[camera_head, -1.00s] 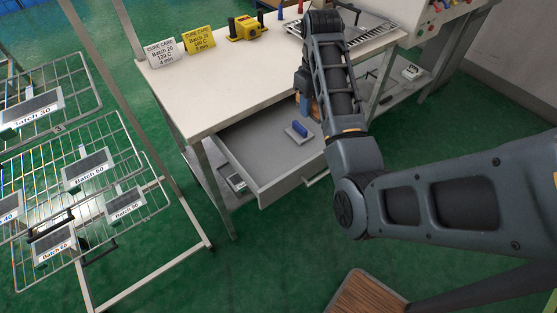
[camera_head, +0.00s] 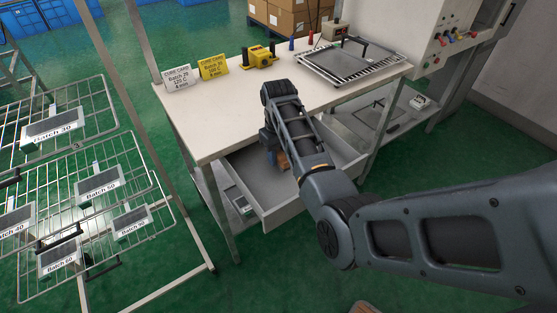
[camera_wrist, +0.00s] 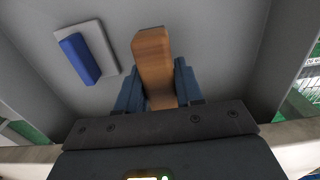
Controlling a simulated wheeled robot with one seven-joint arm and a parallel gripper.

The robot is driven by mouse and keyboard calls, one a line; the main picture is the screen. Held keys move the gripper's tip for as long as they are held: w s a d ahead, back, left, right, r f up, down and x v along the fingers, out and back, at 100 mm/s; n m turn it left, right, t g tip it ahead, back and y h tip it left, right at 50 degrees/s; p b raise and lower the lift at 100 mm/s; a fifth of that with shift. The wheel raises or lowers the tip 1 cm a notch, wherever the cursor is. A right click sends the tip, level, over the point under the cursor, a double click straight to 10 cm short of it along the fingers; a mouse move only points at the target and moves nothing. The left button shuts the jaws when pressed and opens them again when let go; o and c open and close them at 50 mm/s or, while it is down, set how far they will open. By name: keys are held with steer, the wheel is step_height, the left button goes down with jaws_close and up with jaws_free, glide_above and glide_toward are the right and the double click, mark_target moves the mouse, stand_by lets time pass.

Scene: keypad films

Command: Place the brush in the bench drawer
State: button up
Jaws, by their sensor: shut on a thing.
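The bench drawer (camera_head: 262,188) is pulled open under the white bench, with its grey floor in view. My gripper (camera_head: 275,150) is inside or just above the drawer, pointing down. In the wrist view, my gripper (camera_wrist: 160,88) has its blue fingers shut on the brush (camera_wrist: 153,58), of which a brown wooden part shows. A bit of the brush (camera_head: 283,161) also shows below the gripper in the head view. I cannot tell whether the brush touches the drawer floor. The brush's far end is hidden.
A pale block with a blue handle (camera_wrist: 82,58) lies in the drawer, left of the brush in the wrist view. Drawer walls stand close on both sides. On the bench top (camera_head: 225,115) are cure cards, a yellow device (camera_head: 259,57) and a screen frame (camera_head: 350,62).

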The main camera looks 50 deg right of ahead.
mark_target(278, 162)
steer(key=shift+f, duration=1.4)
steer(key=shift+f, duration=0.15)
steer(key=o, duration=1)
step_height(278, 162, up, 12)
steer(key=shift+r+b, duration=0.2)
steer(key=shift+b, duration=0.1)
